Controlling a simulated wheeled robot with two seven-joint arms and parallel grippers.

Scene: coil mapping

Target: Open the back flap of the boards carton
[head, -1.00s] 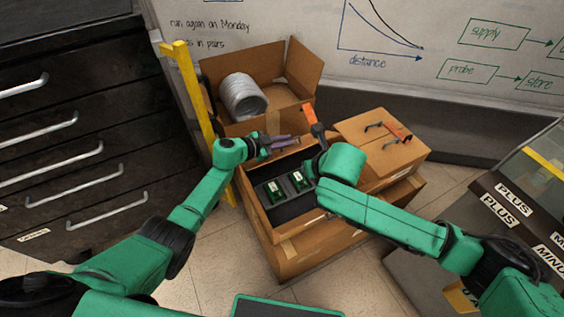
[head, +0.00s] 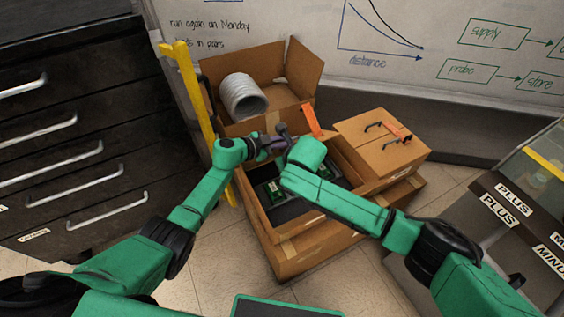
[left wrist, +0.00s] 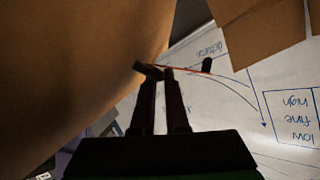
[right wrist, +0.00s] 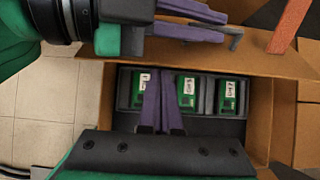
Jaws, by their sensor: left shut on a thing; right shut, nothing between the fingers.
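The boards carton (head: 290,248) stands open in the middle of the head view. Green boards (right wrist: 187,90) sit in dark slots inside it. Its back flap (right wrist: 240,64) shows as a cardboard strip along the far side in the right wrist view. In the left wrist view cardboard fills the left side. My right gripper (right wrist: 160,130) is shut and empty above the boards, its fingers over the slots. In the head view my right wrist hides its fingers.
Behind stands an open carton with a grey coil (head: 243,97). A closed box with a handle (head: 382,142) is at the right, an orange strip (head: 311,121) beside it. A yellow post (head: 193,95) rises at the left. Dark drawers (head: 70,130) and a whiteboard (head: 300,20) border the space.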

